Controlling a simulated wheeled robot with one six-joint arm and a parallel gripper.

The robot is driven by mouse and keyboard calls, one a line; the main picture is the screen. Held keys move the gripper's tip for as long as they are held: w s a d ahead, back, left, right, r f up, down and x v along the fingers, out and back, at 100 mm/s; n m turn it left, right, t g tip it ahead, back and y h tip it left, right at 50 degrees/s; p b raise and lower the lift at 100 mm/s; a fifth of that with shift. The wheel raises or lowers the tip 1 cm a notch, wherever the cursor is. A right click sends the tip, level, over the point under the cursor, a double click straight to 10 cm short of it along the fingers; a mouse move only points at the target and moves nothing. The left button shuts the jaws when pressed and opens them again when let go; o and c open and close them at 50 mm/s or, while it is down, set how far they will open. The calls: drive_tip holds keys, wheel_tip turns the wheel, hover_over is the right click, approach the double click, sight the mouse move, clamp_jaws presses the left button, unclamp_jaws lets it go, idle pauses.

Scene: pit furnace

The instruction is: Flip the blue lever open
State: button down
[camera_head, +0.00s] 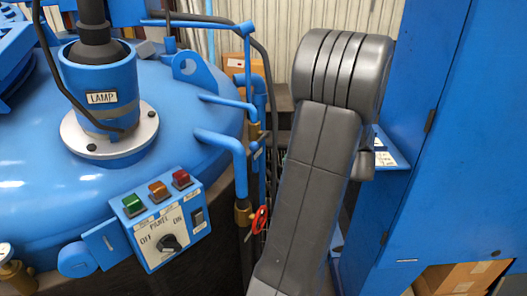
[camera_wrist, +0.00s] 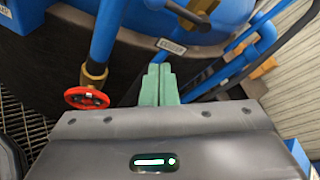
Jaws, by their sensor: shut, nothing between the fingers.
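My gripper (camera_wrist: 158,72) shows in the wrist view as two green fingers pressed together, with nothing between them. The fingertips point toward the dark lower wall of the furnace, right of a red handwheel, and I cannot tell whether they touch anything. In the head view my grey arm hides the gripper. I cannot tell for sure which part is the blue lever. Bent blue bars (camera_head: 220,139) run from the furnace lid to upright pipes in the head view. A blue pipe (camera_wrist: 107,30) with a brass fitting shows left of the fingers in the wrist view.
The blue furnace lid (camera_head: 190,110) fills the left of the head view, with a control panel (camera_head: 165,225). A red handwheel (camera_head: 260,219) sits low by the pipes; it also shows in the wrist view (camera_wrist: 87,98). A tall blue cabinet (camera_head: 450,130) stands close on the right.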

sight(260, 140)
drive_tip(key=shift+a, duration=0.1)
drive_tip(key=w+a+p, duration=0.2)
drive_tip(key=w+a, duration=0.2)
drive_tip(key=a, duration=0.4)
drive_tip(key=shift+w+a, duration=0.15)
drive_tip(key=shift+w, duration=0.05)
drive_tip(key=shift+r, duration=0.15)
drive_tip(key=shift+s+r+p, duration=0.1)
drive_tip(key=shift+r+p, duration=0.1)
drive_tip(key=shift+p, duration=0.55)
